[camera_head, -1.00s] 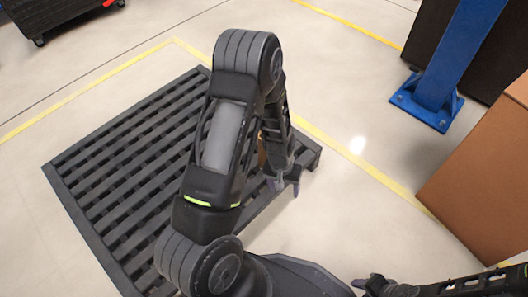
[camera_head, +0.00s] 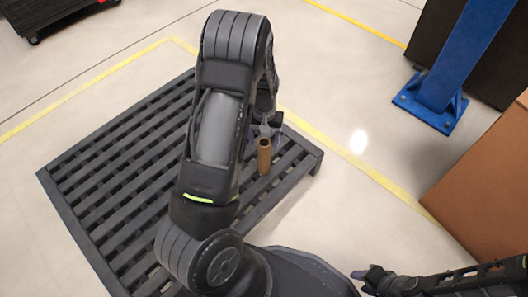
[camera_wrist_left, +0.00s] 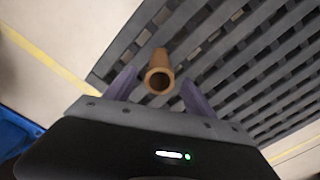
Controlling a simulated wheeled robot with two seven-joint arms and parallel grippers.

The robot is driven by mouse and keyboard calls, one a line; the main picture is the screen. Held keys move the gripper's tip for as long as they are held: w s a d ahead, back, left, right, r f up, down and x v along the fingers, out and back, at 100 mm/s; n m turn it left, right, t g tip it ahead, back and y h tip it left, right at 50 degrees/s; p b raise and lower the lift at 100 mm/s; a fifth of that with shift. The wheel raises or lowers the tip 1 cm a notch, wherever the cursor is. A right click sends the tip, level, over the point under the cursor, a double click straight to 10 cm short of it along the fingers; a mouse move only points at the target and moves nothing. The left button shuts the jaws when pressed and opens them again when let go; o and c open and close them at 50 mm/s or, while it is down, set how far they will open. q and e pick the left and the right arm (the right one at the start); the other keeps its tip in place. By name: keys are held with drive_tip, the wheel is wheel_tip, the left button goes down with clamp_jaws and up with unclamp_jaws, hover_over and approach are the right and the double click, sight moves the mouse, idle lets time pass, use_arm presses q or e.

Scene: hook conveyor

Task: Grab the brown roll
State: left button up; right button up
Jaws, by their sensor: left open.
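The brown roll (camera_head: 264,156) stands upright near the right edge of a dark slatted pallet (camera_head: 110,182). It is a hollow tube. My left gripper (camera_head: 266,127) is just behind the roll in the head view, partly hidden by my arm. In the left wrist view the roll (camera_wrist_left: 158,73) shows its open end between the two spread fingers of my left gripper (camera_wrist_left: 158,77), with gaps on both sides. My right gripper (camera_head: 372,279) is low at the right, away from the pallet; its jaws are too unclear to read.
A large brown box (camera_head: 485,190) stands at the right. A blue post (camera_head: 455,60) with a bolted foot is behind it. A dark cart (camera_head: 50,14) is at the top left. Open floor lies between pallet and box.

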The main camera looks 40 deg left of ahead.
sight(264, 153)
use_arm(q)
drive_tip(key=shift+f+b, duration=0.55)
drive_tip(key=shift+f, duration=0.75)
wheel_tip(264, 153, down, 5)
drive_tip(key=b, duration=0.3)
drive_tip(key=shift+f, duration=0.2)
drive_tip(key=shift+r, duration=0.1)
drive_tip(key=shift+c, duration=0.4)
clamp_jaws()
